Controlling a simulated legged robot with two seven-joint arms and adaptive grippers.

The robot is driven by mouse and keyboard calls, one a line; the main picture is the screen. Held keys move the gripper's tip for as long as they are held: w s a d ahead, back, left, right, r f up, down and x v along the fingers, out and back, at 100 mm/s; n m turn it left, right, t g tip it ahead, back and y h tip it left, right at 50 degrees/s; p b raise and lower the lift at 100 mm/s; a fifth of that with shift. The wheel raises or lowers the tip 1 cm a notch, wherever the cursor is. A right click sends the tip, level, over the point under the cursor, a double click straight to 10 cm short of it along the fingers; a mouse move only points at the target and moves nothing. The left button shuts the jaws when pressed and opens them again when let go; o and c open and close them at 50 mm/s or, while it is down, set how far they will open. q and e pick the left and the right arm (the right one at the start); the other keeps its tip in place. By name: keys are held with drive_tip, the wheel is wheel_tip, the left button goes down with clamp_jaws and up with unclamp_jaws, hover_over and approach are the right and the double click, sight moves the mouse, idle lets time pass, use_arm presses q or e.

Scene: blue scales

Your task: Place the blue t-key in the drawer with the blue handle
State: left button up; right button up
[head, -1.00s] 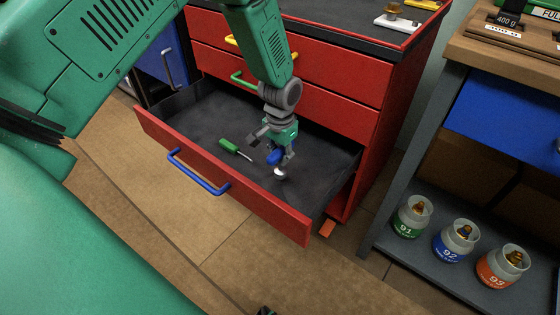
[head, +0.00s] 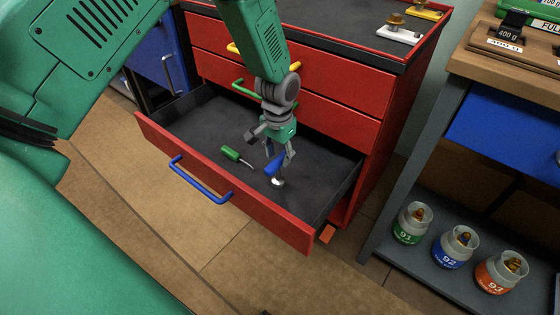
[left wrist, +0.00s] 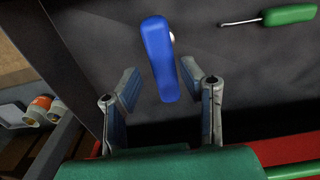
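The blue t-key (head: 271,167) is inside the open bottom drawer (head: 262,204), the one with the blue handle (head: 200,182). Its pale metal end shows below the blue grip. My left gripper (head: 269,147) is over the drawer, right above the key. In the left wrist view its fingers are spread, with the key's blue grip (left wrist: 158,60) between and beyond them and dark gaps on both sides. Whether the key rests fully on the drawer floor is hard to tell. My right gripper is not in view.
A green-handled tool (head: 232,154) lies in the same drawer, left of the key. Shut drawers with green (head: 243,87) and yellow handles are above. A shelf with several numbered jars (head: 457,245) stands at the right. The drawer's right part is clear.

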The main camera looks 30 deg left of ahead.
use_arm(q)
drive_tip(key=r+p, duration=0.1)
drive_tip(key=r, duration=0.2)
drive_tip(key=r+p, duration=0.1)
drive_tip(key=r, duration=0.2)
drive_tip(key=shift+d+r, duration=0.2)
drive_tip(key=shift+r, duration=0.1)
drive_tip(key=shift+d+r, duration=0.1)
drive_tip(key=shift+r, duration=0.3)
drive_tip(key=shift+a+f, duration=0.15)
drive_tip(key=shift+a, duration=0.1)
drive_tip(key=shift+d, duration=0.1)
